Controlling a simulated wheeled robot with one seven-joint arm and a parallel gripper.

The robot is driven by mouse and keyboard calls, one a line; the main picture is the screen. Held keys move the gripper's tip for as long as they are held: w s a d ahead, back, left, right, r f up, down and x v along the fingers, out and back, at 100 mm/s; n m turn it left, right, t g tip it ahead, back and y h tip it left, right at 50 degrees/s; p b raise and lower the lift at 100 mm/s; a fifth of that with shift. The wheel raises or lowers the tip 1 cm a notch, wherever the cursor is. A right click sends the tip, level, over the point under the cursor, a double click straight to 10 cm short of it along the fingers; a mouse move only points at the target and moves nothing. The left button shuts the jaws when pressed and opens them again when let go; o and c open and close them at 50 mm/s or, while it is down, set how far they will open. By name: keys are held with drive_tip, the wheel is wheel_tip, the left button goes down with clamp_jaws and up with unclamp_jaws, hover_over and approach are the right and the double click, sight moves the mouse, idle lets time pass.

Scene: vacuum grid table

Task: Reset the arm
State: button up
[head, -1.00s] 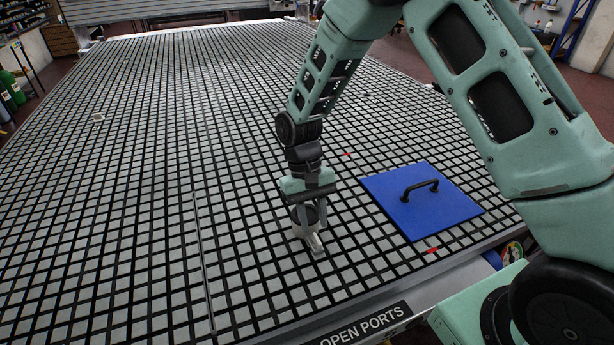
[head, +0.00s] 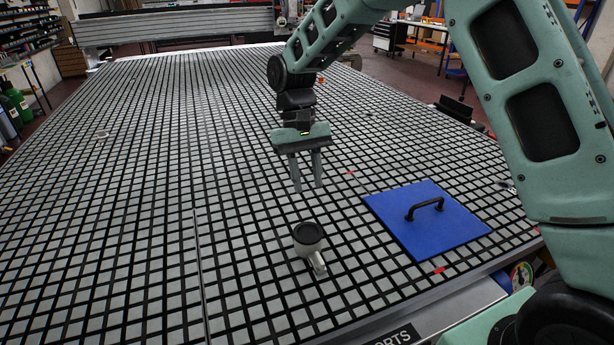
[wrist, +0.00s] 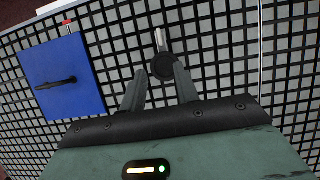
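My gripper (head: 308,188) is open and empty, hanging above the grid table (head: 120,220) with its fingers pointing down.
A blue square plate (head: 430,228) with a black handle lies to the right of the grey object. A small light item (head: 101,135) sits far left. Most of the grid is bare.

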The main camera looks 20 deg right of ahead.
drive_tip(key=s+a+r+n+t, duration=0.15)
drive_tip(key=s+a, duration=0.25)
drive_tip(key=s, duration=0.4)
drive_tip(key=s+a+r+n+t, duration=0.1)
drive_tip(key=s+a+r+n, duration=0.2)
drive_tip(key=s, duration=0.4)
drive_tip(key=s+f+n+t, duration=0.1)
drive_tip(key=s+n+t, duration=0.1)
drive_tip(key=s, duration=1)
drive_tip(key=shift+s+d+f+n+y, duration=0.15)
drive_tip(key=shift+d+f+n+y, duration=0.2)
drive_tip(key=shift+n, duration=0.2)
